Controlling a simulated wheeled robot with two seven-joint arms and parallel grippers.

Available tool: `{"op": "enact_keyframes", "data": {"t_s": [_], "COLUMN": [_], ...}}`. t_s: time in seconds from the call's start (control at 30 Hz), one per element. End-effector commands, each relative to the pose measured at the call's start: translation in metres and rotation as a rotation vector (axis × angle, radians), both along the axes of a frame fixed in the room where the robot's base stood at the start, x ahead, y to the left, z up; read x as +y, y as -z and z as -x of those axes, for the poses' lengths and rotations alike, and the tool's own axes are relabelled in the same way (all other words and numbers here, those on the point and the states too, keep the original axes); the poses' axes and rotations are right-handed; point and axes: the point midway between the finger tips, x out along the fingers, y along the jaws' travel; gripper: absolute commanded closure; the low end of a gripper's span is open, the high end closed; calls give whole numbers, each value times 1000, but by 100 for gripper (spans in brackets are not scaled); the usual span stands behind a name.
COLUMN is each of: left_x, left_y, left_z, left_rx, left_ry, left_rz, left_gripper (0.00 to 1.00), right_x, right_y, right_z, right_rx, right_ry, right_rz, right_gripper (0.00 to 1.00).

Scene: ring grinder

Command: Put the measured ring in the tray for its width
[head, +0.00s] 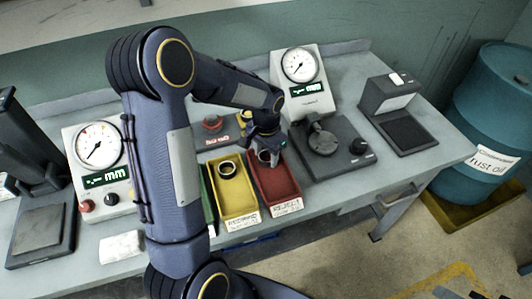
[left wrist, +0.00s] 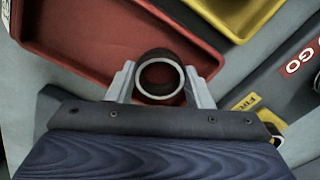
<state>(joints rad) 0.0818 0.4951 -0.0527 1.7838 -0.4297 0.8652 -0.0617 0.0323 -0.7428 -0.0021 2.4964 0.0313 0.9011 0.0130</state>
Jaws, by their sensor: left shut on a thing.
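My left gripper (head: 268,154) is over the far part of the red tray labelled REJECT (head: 287,197). It is shut on a ring (left wrist: 160,56), which is dark outside with a pale end face. In the left wrist view the ring sits between the fingers of the left gripper (left wrist: 160,86), with the red tray (left wrist: 90,55) behind it. I cannot tell how high above the tray floor it is. The yellow tray labelled REGRIND (head: 238,203) holds another ring (head: 227,168). A green tray (head: 208,197) is mostly hidden by my left arm. My right gripper is not in view.
A dial gauge with a display (head: 98,145) stands at left, another (head: 300,66) at back right. A dark grey fixture (head: 323,140) and a small boxy device (head: 390,96) are right of the trays. A blue drum (head: 488,100) stands beyond the bench.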

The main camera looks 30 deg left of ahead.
Motion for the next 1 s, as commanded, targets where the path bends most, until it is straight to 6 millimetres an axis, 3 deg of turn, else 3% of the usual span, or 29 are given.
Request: {"op": "enact_keyframes", "data": {"t_s": [0.37,0.4,0.47,0.83,1.0], "left_x": [0,0,0,0,0], "left_y": [6,4,4,-4,-34], "left_z": [0,0,0,-1,-1], "left_rx": [-1,-1,-1,-4,-8], "left_ry": [0,0,0,0,0], "left_rz": [0,0,0,0,0], "left_gripper": [79,50,44,44,44], "right_x": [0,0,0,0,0], "right_y": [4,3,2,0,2], "right_z": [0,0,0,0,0], "right_rx": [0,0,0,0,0], "right_ry": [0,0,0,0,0], "right_rz": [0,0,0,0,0], "right_gripper": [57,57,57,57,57]}}
